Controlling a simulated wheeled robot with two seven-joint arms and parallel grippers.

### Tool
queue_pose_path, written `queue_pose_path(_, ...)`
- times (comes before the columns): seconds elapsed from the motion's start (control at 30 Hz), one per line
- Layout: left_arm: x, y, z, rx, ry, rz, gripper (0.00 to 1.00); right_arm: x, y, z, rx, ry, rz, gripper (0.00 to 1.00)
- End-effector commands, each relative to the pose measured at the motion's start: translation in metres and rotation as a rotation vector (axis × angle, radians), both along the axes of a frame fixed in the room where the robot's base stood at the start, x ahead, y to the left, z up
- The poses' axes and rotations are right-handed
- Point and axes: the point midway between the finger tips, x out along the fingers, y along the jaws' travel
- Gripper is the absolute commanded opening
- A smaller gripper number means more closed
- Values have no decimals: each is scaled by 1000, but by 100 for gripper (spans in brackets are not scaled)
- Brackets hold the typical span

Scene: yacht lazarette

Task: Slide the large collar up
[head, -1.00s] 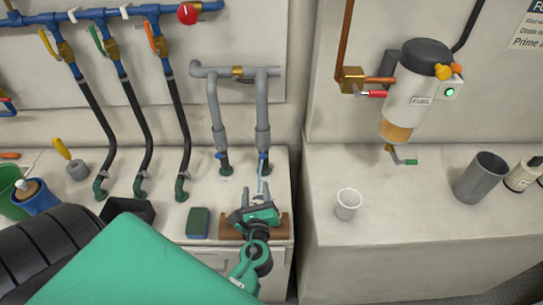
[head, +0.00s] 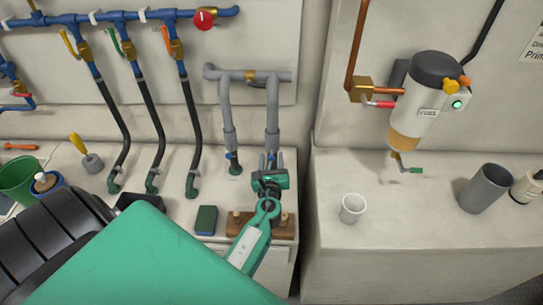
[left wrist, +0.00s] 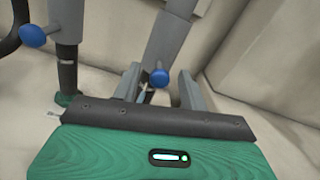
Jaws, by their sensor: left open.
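Two grey pipes come down from a grey crossbar, each with a thicker grey collar; the left collar (head: 227,140) and the right collar (head: 272,138) look much alike in size. Each has a blue knob near its lower end; in the left wrist view these are the left knob (left wrist: 33,35) and the right knob (left wrist: 159,77). My left gripper (head: 271,165) is at the lower end of the right pipe. In the left wrist view its open fingers (left wrist: 160,88) stand on either side of the right knob. I cannot tell whether they touch the collar.
A wooden block (head: 285,232) with pegs and a green-blue sponge (head: 206,219) lie on the bench just in front of the pipes. Black hoses (head: 151,120) stand to the left. A white cup (head: 352,208) is on the right counter, below the fuel filter (head: 418,105).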

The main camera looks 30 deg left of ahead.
Motion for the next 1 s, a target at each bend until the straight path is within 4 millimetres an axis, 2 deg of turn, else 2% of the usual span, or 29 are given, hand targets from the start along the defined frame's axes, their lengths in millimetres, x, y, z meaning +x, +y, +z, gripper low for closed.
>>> queue_pose_path(0.13,8,5,0,0,0,1,43,0,-4,2,-4,0,2,36)
queue_pose_path(0.43,9,6,0,0,0,1,43,0,-7,2,-7,-1,2,36)
queue_pose_path(0.47,9,6,0,0,0,1,39,0,-7,2,-7,-1,2,36)
queue_pose_path(0.67,9,6,0,0,0,1,0,0,-6,2,-7,-1,2,36)
queue_pose_path(0.87,9,6,1,0,0,1,0,0,-5,3,-5,-1,2,36)
queue_pose_path(1.0,9,6,9,-1,0,1,0,0,-2,10,-2,0,1,36)
